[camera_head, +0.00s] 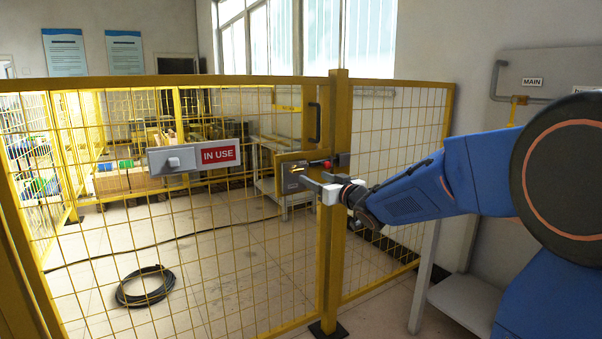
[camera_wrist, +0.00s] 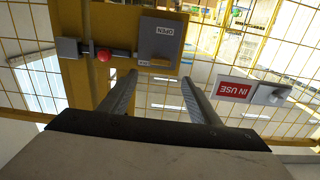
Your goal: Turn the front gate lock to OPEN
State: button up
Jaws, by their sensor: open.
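The front gate lock is a grey box (camera_wrist: 160,42) on a yellow plate (camera_wrist: 118,68) in the wrist view, with an OPEN label on it that reads upside down. A smaller label near its lower edge is too small to read. A bolt with a red knob (camera_wrist: 104,55) lies beside the box, towards a grey bracket (camera_wrist: 68,48). In the head view the lock box (camera_head: 291,178) sits at the gate's edge by the post, partly hidden by my gripper. My gripper (camera_wrist: 158,78) is open and empty, with its fingertips just short of the lock.
The yellow mesh gate (camera_head: 215,225) carries a grey box with an IN USE sign (camera_head: 221,155). A coiled black cable (camera_head: 145,287) lies on the floor behind the mesh.

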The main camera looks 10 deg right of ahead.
aim_at(299, 170)
jog(key=x, duration=1)
jog(key=shift+f, duration=0.1)
grip_shut()
